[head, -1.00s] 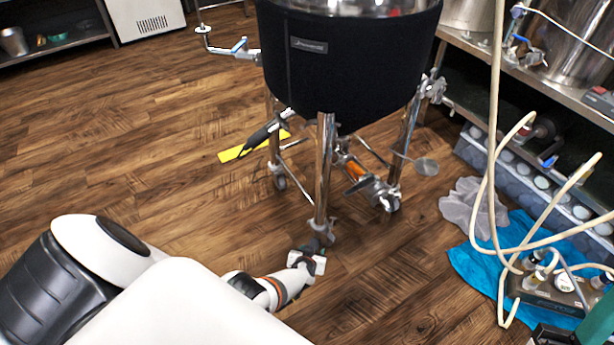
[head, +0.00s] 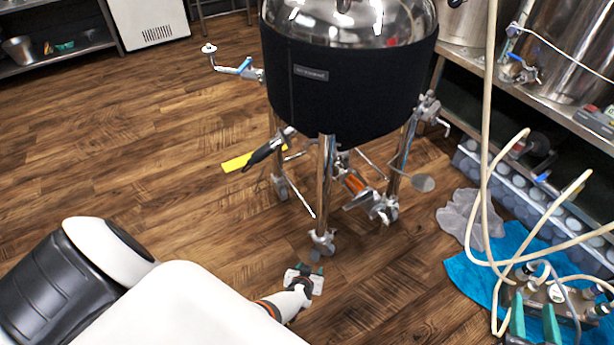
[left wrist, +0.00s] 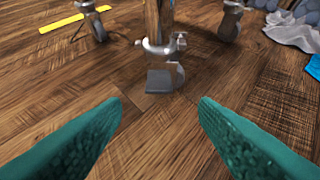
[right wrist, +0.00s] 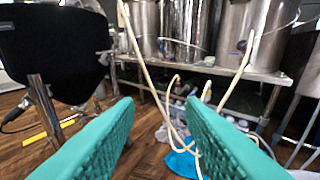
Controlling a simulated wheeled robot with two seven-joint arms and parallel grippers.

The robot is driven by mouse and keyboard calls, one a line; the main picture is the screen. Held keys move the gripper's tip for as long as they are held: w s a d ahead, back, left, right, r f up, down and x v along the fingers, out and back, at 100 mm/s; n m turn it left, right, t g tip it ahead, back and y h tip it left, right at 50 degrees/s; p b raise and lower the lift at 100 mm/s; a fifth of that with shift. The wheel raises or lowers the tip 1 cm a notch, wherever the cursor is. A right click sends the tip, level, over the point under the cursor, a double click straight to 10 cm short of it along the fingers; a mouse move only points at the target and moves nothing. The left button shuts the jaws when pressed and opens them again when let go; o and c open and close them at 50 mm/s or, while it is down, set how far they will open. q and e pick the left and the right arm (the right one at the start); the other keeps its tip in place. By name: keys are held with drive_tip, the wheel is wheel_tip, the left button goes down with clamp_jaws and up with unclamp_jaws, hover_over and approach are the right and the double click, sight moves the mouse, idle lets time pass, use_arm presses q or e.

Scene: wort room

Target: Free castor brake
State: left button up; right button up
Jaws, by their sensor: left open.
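A black-jacketed kettle (head: 345,95) stands on steel legs with castors. Its front castor (head: 322,242) is at the foot of the nearest leg. In the left wrist view this castor (left wrist: 178,73) has a flat grey tab (left wrist: 160,81), apparently the brake pedal, sticking out toward me; whether it is pressed down I cannot tell. My left gripper (head: 306,270) is low over the floor just short of the castor. Its teal fingers (left wrist: 160,112) are wide apart, empty, with the tab ahead between them. My right gripper (head: 534,322) is open and empty at the lower right, away from the kettle.
A steel shelf (head: 490,62), hoses (head: 487,150), a grey cloth (head: 468,216) and a blue towel (head: 470,275) are at right. The wooden floor left of the kettle is clear.

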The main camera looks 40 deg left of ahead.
use_arm(q)
drive_tip(key=p+v, duration=0.2)
drive_tip(key=v, duration=0.1)
drive_tip(key=shift+s+d+r+p, duration=0.15)
drive_tip(key=shift+s+r+p, duration=0.1)
drive_tip(key=shift+s+p, duration=0.1)
use_arm(e)
drive_tip(key=s+d+f+g+h, duration=0.2)
drive_tip(key=s+d+f+g, duration=0.1)
drive_tip(key=s+f+g, duration=0.5)
drive_tip(key=shift+s+d+f, duration=0.15)
drive_tip(key=shift+d+f, duration=0.2)
drive_tip(key=shift+f, duration=0.3)
use_arm(q)
drive_tip(key=shift+w, duration=0.1)
